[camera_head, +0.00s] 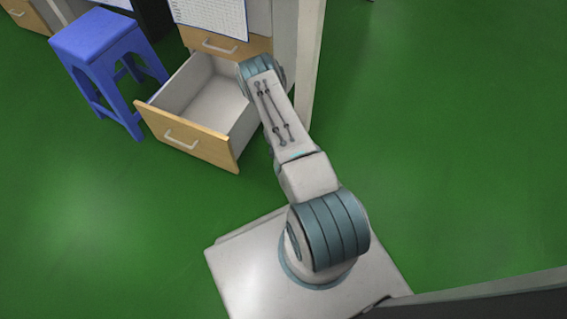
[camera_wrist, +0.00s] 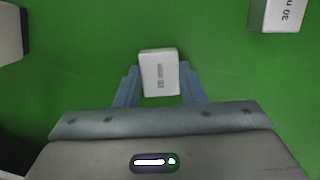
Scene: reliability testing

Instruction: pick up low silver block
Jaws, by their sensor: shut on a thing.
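A small pale silver-white block (camera_wrist: 159,65) with small dark print on its face is in the middle of the wrist view. My gripper (camera_wrist: 160,82) has its two blue-grey fingers on either side of the block and is shut on it. Green surface shows all around the block; its height above that surface is hard to tell. In the head view my arm reaches up toward the open drawer, and the gripper and block are hidden.
A second pale block (camera_wrist: 283,14) marked "30" shows at the wrist view's top right. An open, seemingly empty wooden-fronted drawer (camera_head: 188,143) juts from a cabinet, with a blue stool (camera_head: 98,42) left of it. Green floor (camera_head: 450,130) is clear on the right.

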